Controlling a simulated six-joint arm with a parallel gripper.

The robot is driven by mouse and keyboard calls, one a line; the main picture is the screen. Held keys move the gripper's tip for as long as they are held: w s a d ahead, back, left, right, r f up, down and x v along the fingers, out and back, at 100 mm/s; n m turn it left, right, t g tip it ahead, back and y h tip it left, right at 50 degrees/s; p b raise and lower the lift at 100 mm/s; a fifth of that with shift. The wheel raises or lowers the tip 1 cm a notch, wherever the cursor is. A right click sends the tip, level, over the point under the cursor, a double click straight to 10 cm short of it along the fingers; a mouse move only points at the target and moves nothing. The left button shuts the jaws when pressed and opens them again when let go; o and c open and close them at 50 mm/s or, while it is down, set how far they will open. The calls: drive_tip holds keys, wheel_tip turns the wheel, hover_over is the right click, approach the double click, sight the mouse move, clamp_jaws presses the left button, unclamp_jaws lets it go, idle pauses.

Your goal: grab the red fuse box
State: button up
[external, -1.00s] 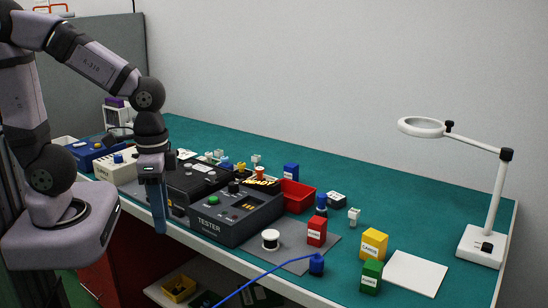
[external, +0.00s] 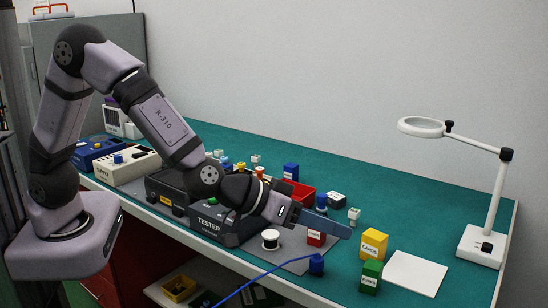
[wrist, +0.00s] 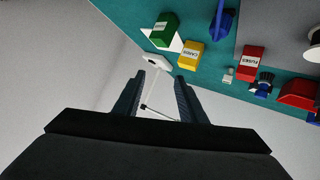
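The red fuse box (external: 316,238) stands upright on the grey mat near the bench's front edge, with a white label on its face. In the wrist view the red fuse box (wrist: 251,63) is right of the fingers and its label reads FUSES. My gripper (external: 345,229) reaches over the mat from the left, above the red box, and hides its upper part in the external view. In the wrist view my gripper (wrist: 160,82) shows two fingers apart with nothing between them.
A yellow box (external: 374,243) and a green box (external: 371,276) stand to the right of the mat. A white spool (external: 270,239) and the tester (external: 215,221) are to the left. A red bin (external: 299,193) is behind. A blue cable plug (external: 317,263) lies in front.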

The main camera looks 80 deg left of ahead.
drive_tip(key=s+a+f+n+y+b, duration=0.2)
drive_tip(key=s+a+n+y, duration=0.4)
drive_tip(key=y, duration=0.7)
approach(316, 239)
drive_tip(key=shift+g, duration=0.4)
drive_tip(key=r, duration=0.1)
drive_tip(key=s+d+r, duration=0.2)
drive_tip(key=r, duration=0.1)
drive_tip(key=shift+s+d+r, duration=0.1)
drive_tip(key=shift+p+x, duration=2.1)
drive_tip(key=shift+x, duration=3.25)
drive_tip(key=shift+w+a, duration=0.45)
drive_tip(key=shift+a, duration=0.1)
drive_tip(key=c, duration=0.9)
